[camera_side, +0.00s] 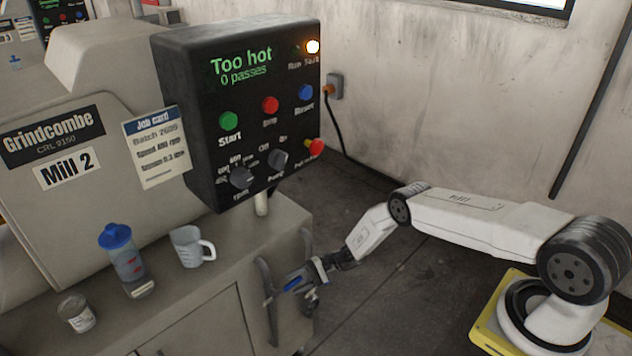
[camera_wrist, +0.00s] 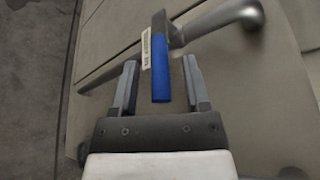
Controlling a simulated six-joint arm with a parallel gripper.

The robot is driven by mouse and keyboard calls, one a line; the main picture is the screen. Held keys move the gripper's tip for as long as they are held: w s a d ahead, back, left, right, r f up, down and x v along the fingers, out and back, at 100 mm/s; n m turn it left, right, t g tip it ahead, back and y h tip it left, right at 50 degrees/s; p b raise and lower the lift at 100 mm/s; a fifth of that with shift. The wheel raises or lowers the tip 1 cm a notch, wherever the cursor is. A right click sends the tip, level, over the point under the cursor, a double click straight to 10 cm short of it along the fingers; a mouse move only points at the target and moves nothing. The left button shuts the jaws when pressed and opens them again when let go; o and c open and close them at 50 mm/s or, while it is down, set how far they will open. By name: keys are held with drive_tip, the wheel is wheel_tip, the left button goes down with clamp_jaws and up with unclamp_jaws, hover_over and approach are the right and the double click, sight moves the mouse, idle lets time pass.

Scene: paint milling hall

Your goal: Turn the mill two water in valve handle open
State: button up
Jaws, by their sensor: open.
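The valve handle is a blue lever (camera_wrist: 160,78) with a small white label (camera_wrist: 147,48), whose print is too small to read surely. It joins a grey metal pipe (camera_wrist: 225,20) in the wrist view. In the side view the blue handle (camera_side: 292,285) shows small at the cabinet's right end, partly crowded by my gripper. My gripper (camera_wrist: 160,61) is open, with one finger on each side of the blue lever. I see a gap on both sides of the lever, so the jaws are not closed on it.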

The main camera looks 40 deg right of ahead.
drive_tip(key=shift+w+a+f, duration=0.1)
drive_tip(key=shift+w+a, duration=0.05)
drive_tip(key=shift+a, duration=0.35)
clamp_jaws()
idle(1.2)
